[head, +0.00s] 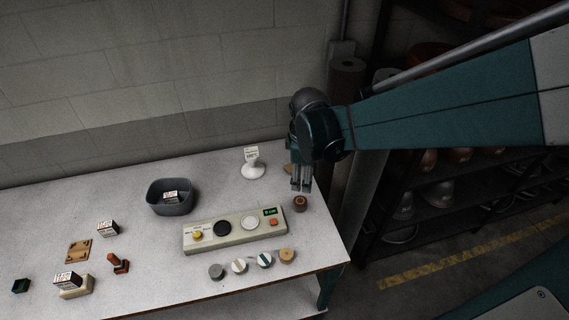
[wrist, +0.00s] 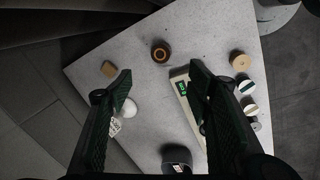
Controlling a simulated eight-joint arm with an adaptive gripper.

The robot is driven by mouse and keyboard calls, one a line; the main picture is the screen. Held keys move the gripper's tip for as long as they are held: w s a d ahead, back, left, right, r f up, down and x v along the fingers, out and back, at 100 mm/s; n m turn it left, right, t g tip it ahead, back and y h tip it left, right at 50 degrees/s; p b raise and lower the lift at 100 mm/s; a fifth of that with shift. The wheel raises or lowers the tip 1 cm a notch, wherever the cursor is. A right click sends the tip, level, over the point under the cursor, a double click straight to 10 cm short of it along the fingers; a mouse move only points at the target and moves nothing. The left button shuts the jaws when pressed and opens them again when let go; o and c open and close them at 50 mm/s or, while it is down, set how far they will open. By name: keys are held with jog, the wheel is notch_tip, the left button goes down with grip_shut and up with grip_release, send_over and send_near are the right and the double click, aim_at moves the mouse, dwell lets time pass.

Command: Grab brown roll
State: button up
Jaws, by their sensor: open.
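The brown roll (head: 300,203) stands on the grey table near its right edge in the head view. In the wrist view the brown roll (wrist: 161,51) shows from above as a dark brown ring with a lighter centre, beyond my fingertips and roughly midway between them. My gripper (head: 301,187) points down just above the roll in the head view. In the wrist view my gripper (wrist: 160,76) has its two dark fingers wide apart with nothing between them. I cannot tell the exact height of the fingertips over the roll.
A control panel (head: 220,235) with coloured buttons lies left of the roll. Several round knobs, including a tan one (head: 287,256), line the front edge. A white stand (head: 252,168) and a tan block (wrist: 109,69) are nearby. A grey bin (head: 158,204) stands further left.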

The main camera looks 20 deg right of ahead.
aim_at(300, 201)
jog(key=w+f+n, duration=0.1)
jog(key=f, duration=0.3)
jog(key=w+f+n+g+b, duration=0.1)
jog(key=w+f+n, duration=0.1)
jog(key=f, duration=0.2)
jog(key=w+f+n+g+b, duration=0.1)
jog(key=f+n, duration=0.1)
jog(key=f, duration=0.3)
jog(key=shift+w+h, duration=0.15)
jog(key=shift+h, duration=0.15)
jog(key=shift+f, duration=0.2)
jog(key=shift+d+f, duration=0.2)
jog(key=shift+f, duration=0.95)
jog(key=shift+f, duration=0.1)
jog(key=shift+d+f+b, duration=0.15)
jog(key=shift+f+b, duration=0.15)
jog(key=shift+f, duration=0.95)
jog(key=shift+d+f+b, duration=0.1)
jog(key=shift+f+b, duration=0.15)
jog(key=shift+f, duration=1)
jog(key=c, duration=1)
